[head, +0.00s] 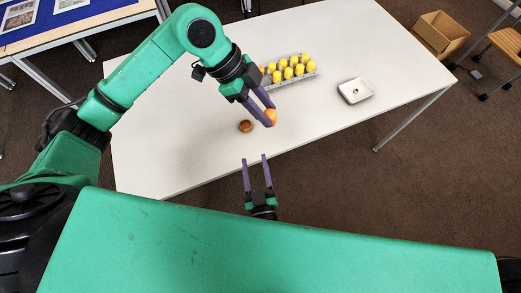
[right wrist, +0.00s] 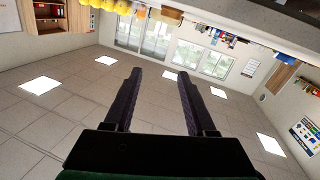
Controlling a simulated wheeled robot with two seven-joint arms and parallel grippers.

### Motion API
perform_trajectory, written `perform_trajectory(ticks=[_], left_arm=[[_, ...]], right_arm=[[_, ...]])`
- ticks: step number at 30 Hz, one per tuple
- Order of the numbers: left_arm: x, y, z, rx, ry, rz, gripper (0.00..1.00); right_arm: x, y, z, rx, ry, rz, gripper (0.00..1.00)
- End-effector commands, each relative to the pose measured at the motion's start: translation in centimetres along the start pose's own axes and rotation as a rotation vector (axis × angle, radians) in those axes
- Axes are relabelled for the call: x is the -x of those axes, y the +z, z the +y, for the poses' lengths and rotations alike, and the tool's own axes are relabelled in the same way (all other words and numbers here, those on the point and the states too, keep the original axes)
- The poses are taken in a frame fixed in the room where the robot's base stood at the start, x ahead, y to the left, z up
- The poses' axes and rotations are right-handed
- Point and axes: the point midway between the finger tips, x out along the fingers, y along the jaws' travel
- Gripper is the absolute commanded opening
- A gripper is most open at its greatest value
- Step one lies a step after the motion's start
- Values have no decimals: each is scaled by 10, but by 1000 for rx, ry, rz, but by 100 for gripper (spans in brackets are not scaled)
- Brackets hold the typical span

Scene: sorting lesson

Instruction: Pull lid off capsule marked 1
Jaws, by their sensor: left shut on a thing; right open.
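My left gripper (head: 268,112) is shut on an orange capsule (head: 271,117), held near the front of the white table (head: 200,135). No mark can be read on it. My right gripper (head: 256,160) is open and empty, just off the front table edge and below the held capsule in the head view. Its two parallel fingers also show apart in the right wrist view (right wrist: 159,76), with nothing between them. A grey tray (head: 265,84) holds several yellow capsules (head: 293,68) behind the left gripper, with an orange one partly hidden at its left end.
A small round brown cup (head: 245,126) stands just left of the held capsule. A whitish rectangular dish (head: 355,91) sits on the table's right. The table's front middle and right are otherwise clear. A cardboard box (head: 440,32) is on the floor beyond.

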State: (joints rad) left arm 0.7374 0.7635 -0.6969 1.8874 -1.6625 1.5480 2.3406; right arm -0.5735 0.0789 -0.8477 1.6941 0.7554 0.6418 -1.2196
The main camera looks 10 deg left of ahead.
Motion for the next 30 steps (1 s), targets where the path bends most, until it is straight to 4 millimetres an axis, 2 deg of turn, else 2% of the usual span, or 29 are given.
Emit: perform_trajectory(ticks=[1,3,6,8,11,14,24,30], left_arm=[[0,0,0,0,0,0,19],[0,0,0,0,0,0,19],[0,0,0,0,0,0,19],[0,0,0,0,0,0,19],[0,0,0,0,0,0,19],[0,0,0,0,0,0,19],[0,0,0,0,0,0,19],[0,0,0,0,0,0,19]], right_arm=[[1,-35,1,-31,71,40,56],[7,-78,9,-72,186,62,56],[19,-120,23,-133,323,30,56],[25,-133,30,-155,371,1,56],[28,-141,35,-171,406,-28,56],[23,-141,38,-170,410,-30,56],[-20,-138,56,-168,409,-28,56],[-34,-137,62,-168,407,-28,56]])
